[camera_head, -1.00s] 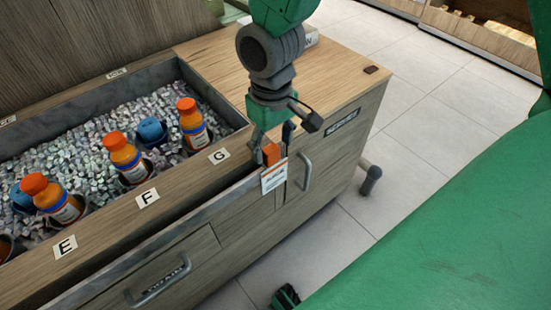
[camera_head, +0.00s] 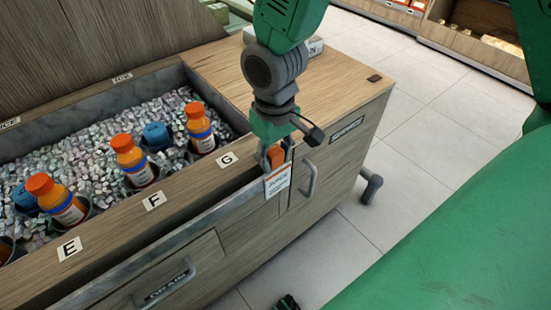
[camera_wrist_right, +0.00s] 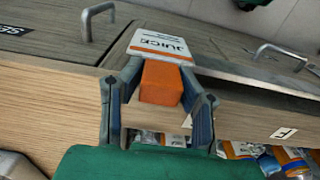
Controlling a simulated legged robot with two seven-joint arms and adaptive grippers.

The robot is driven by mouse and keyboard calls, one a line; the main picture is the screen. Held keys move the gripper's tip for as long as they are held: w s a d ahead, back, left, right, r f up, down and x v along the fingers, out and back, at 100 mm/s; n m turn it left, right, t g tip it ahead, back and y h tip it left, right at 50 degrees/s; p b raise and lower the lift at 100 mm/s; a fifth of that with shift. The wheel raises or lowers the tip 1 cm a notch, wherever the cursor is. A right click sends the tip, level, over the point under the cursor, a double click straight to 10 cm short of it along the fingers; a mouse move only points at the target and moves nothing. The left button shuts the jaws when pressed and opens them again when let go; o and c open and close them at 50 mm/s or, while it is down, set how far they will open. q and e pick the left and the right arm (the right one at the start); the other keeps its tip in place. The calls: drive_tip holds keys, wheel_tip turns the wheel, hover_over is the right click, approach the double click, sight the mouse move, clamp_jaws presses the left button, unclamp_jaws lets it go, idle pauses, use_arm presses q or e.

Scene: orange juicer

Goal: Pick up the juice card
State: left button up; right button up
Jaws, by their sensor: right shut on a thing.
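The juice card (camera_head: 278,182) is a white card with an orange band and dark print, with an orange block (camera_head: 276,155) at its top. It hangs at the front edge of the cabinet, near the G label. My right gripper (camera_head: 276,160) is shut on the orange block, one finger on each side. In the right wrist view, the block (camera_wrist_right: 161,83) sits between the fingers and the card (camera_wrist_right: 160,45) lies just beyond it, reading "JUICE". My left gripper is not seen.
An ice bin (camera_head: 100,150) holds several orange-capped bottles and blue-capped ones left of the gripper. The wooden counter top (camera_head: 335,85) to the right is mostly clear.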

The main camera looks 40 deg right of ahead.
drive_tip(key=r+p, duration=0.1)
drive_tip(key=r, duration=0.1)
drive_tip(key=d+r+p, duration=0.1)
drive_tip(key=r, duration=0.1)
drive_tip(key=r+p, duration=0.1)
drive_tip(key=r, duration=0.2)
drive_tip(key=shift+d, duration=0.35)
use_arm(q)
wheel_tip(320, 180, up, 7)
drive_tip(key=p, duration=0.3)
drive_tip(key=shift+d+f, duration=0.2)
use_arm(e)
wheel_tip(320, 180, up, 10)
drive_tip(key=a, duration=0.1)
drive_tip(key=shift+r, duration=0.2)
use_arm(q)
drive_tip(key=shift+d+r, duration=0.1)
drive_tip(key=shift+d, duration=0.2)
use_arm(e)
drive_tip(key=shift+d+f, duration=0.1)
drive_tip(key=shift+d, duration=0.2)
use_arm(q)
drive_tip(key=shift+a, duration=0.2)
use_arm(e)
drive_tip(key=shift+a, duration=0.3)
